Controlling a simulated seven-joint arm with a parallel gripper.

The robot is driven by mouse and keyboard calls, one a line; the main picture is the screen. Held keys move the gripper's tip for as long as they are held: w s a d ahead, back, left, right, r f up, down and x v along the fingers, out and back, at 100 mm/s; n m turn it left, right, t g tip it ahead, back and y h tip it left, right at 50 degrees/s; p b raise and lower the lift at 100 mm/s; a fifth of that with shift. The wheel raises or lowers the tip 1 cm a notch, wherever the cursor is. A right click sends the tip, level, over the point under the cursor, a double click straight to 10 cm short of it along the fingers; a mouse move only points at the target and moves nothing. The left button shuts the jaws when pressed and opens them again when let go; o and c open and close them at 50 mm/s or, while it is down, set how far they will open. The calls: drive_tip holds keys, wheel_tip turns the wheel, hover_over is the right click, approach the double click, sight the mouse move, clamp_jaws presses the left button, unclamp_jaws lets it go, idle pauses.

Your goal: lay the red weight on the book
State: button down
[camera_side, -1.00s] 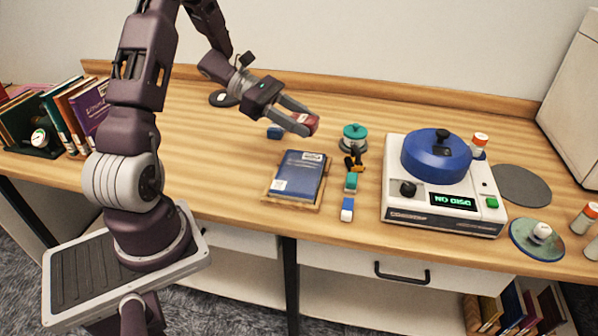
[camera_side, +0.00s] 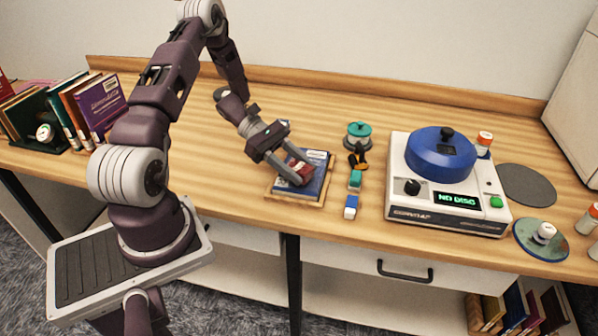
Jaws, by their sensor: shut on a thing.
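The blue book (camera_side: 316,184) lies flat on a wooden board (camera_side: 298,200) near the middle front of the table. My gripper (camera_side: 298,174) is over the book, pointing down, and is shut on the red weight (camera_side: 297,167). The weight is at or just above the book's cover; I cannot tell whether it touches. My fingers hide part of the weight and part of the book.
Further right is a white machine (camera_side: 420,214) with a blue lid (camera_side: 440,155). Books (camera_side: 100,105) stand at the left.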

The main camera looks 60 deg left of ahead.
drive_tip(key=shift+f, duration=0.6)
drive_tip(key=shift+f, duration=0.1)
drive_tip(key=c, duration=0.8)
unclamp_jaws()
